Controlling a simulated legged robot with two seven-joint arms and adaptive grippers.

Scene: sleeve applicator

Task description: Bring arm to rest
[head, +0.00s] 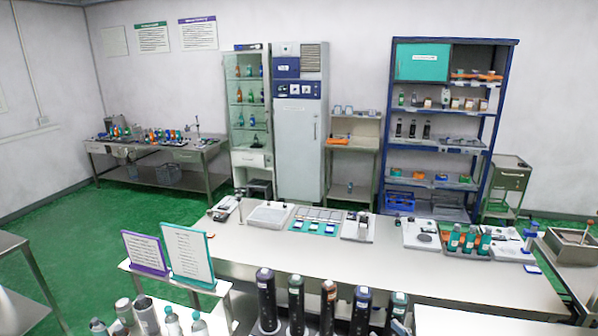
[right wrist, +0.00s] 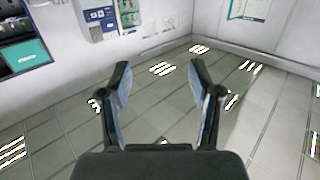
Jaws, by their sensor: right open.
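My right gripper (right wrist: 160,78) shows in the right wrist view with its two fingers spread wide apart. It is open and nothing is between the fingers. Behind it are ceiling panels with bright lights and parts of the walls, so the wrist camera looks upward. Neither arm nor gripper shows in the head view, and my left gripper is not in view.
In the head view, a long white bench (head: 340,252) holds trays and small devices. Dark bottles (head: 297,303) stand in a row close in front. Two sign boards (head: 187,254) stand at the left. Shelves (head: 484,130) line the back wall. Green floor (head: 75,225) is open at left.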

